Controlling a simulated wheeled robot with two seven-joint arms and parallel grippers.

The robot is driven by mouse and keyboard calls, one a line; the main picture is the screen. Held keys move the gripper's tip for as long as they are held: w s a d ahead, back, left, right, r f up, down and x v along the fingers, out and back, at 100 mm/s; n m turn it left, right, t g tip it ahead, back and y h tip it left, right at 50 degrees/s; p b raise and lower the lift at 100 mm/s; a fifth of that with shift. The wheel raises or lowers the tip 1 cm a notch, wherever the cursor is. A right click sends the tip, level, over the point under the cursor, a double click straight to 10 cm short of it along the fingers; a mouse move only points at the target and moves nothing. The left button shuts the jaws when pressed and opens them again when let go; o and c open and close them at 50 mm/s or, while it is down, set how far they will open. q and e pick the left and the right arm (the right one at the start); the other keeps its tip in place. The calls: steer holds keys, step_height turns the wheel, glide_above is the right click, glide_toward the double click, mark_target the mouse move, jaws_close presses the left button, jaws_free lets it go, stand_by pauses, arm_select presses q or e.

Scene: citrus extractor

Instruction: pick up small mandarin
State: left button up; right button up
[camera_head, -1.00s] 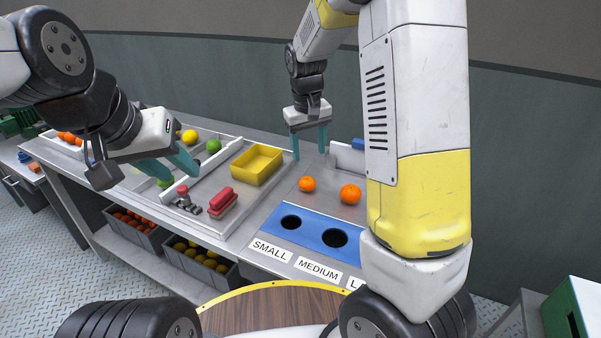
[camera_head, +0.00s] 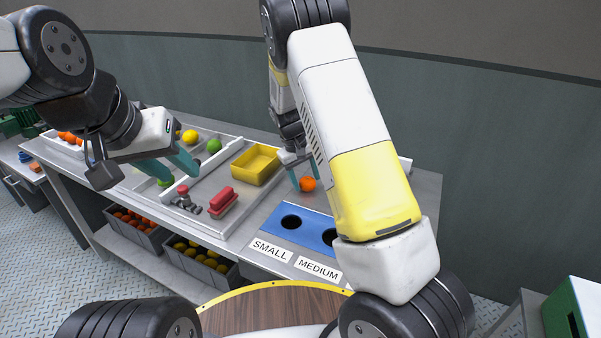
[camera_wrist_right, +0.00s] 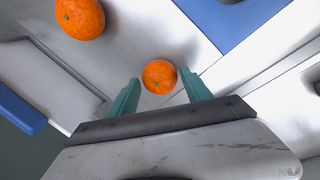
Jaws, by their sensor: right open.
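The small mandarin (camera_head: 308,184) sits on the metal table behind the blue panel. In the right wrist view the small mandarin (camera_wrist_right: 159,77) lies between the two teal fingertips, with a gap showing on the right side. My right gripper (camera_head: 304,177) is open and points down at it; my arm partly covers this area. A larger mandarin (camera_wrist_right: 80,18) lies at the top left of the right wrist view and is hidden behind my right arm in the head view. My left gripper (camera_head: 185,174) is open and empty over the sorting tray at left.
The blue panel (camera_head: 270,230) has round holes labelled SMALL and MEDIUM. A yellow bin (camera_head: 255,166) and a red-handled tool (camera_head: 222,200) stand left of the mandarin. A green lime (camera_head: 213,146) and a yellow lemon (camera_head: 190,136) lie at the back left. Fruit crates (camera_head: 198,262) sit below.

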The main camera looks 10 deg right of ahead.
steer(key=shift+d+f, duration=0.1)
steer(key=shift+f, duration=0.3)
steer(key=shift+c, duration=0.5)
steer(key=c, duration=1)
steer(key=shift+c, duration=0.3)
steer(key=shift+r, duration=0.1)
